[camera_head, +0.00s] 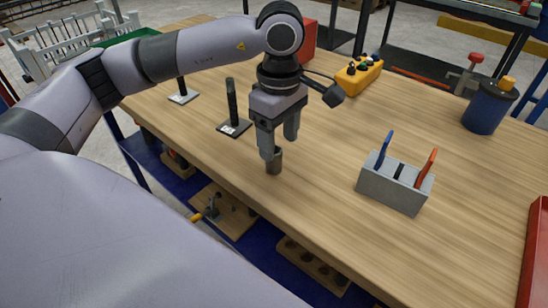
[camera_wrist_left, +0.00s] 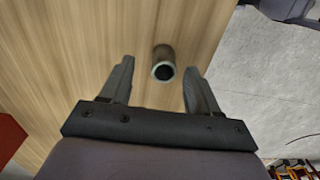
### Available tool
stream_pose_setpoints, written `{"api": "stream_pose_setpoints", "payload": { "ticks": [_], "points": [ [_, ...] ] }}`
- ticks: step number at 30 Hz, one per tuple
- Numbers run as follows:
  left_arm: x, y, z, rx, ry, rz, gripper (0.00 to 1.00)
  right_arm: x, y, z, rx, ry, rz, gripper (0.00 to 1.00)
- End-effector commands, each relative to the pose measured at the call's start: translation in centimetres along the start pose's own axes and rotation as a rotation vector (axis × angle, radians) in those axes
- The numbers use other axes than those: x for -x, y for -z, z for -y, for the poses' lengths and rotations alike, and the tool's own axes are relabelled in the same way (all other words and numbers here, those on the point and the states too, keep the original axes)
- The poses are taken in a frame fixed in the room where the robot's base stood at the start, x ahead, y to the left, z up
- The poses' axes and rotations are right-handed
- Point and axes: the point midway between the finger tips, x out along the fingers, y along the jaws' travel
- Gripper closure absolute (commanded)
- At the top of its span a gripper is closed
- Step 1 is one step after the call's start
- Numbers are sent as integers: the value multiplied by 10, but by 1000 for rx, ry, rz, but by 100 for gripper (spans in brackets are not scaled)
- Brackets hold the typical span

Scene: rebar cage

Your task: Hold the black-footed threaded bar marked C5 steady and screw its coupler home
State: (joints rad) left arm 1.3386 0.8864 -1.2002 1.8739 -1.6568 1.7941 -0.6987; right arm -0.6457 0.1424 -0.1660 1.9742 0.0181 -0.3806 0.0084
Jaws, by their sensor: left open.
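A short grey hollow coupler (camera_head: 274,164) stands upright near the front edge of the wooden table. My left gripper (camera_head: 280,147) is open and points down right over it. In the left wrist view the coupler (camera_wrist_left: 164,63) shows its open round end between the two spread fingers (camera_wrist_left: 159,70); I cannot tell whether either finger touches it. A dark threaded bar (camera_head: 232,103) stands upright on a black foot to the left of the gripper. A second dark bar (camera_head: 181,86) stands farther left on a paler foot. Their labels are too small to read. My right gripper is not in view.
A grey holder (camera_head: 393,187) with blue- and orange-handled tools stands to the right. A yellow block (camera_head: 357,76), a red box (camera_head: 308,38) and a blue canister (camera_head: 488,106) stand farther back. A red bin (camera_head: 535,255) is at the right edge. The table's middle is clear.

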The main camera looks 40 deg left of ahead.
Motion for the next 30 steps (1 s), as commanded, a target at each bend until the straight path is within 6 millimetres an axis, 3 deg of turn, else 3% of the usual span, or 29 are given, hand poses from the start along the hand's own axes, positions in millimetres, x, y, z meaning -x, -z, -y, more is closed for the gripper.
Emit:
{"api": "stream_pose_setpoints", "payload": {
  "ticks": [5, 16, 28, 30],
  "points": [
    [-1, 0, 0, 0, 1, 0, 39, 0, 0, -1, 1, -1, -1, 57],
    [-48, 6, 7, 0, 2, 1, 39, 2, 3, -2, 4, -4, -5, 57],
    [-52, 6, 6, 0, 0, 1, 39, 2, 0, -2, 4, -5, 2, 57],
    [-52, 6, 6, 0, 0, 1, 62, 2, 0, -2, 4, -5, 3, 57]
  ]
}}
